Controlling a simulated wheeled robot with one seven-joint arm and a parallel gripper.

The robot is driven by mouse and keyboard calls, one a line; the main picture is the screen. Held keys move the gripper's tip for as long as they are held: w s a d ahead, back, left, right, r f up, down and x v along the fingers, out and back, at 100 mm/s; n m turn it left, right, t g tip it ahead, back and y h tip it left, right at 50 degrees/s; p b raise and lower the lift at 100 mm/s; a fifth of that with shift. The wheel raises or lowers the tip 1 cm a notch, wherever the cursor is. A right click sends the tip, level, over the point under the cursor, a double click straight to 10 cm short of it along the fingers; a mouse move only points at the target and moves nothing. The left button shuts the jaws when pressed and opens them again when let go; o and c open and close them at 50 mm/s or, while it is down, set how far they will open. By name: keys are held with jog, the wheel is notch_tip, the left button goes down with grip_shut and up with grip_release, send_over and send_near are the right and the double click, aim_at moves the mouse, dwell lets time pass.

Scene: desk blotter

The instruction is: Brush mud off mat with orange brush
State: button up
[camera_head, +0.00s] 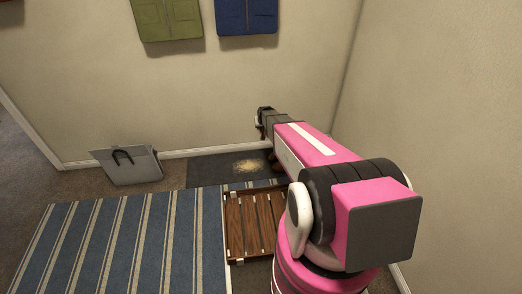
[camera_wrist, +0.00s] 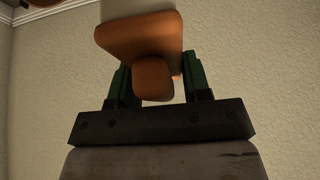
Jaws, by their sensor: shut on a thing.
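The dark mat (camera_head: 205,176) lies on the floor against the back wall. A patch of tan mud (camera_head: 248,165) is on it, right of its middle. In the wrist view, my gripper (camera_wrist: 152,85) has its green fingers shut on the orange brush (camera_wrist: 138,45). A pale part of the brush shows at the top edge of that view. In the head view, the end of my pink arm reaches over the mat's right side, near the back wall. My gripper's fingers and the brush cannot be made out clearly there, and the arm hides the mat's right end.
A wooden slatted rack (camera_head: 249,226) stands in front of the mat. A blue striped rug (camera_head: 130,240) covers the floor at the left. A wall closes the right side.

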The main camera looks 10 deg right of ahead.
jog(key=shift+w+d+f, duration=0.1)
jog(key=shift+w+f, duration=0.8)
jog(key=shift+f, duration=4.1)
jog(key=shift+w+a+f, duration=0.1)
jog(key=shift+w+f, duration=0.75)
jog(key=shift+f, duration=4.2)
jog(key=shift+w+d+f, duration=0.1)
jog(key=shift+w+f, duration=0.8)
jog(key=shift+f, duration=4.1)
jog(key=shift+f, duration=1.2)
jog(key=shift+a+r, duration=0.1)
jog(key=shift+a, duration=3.8)
jog(key=shift+a, duration=5.65)
jog(key=shift+s, duration=0.95)
jog(key=shift+d, duration=2.1)
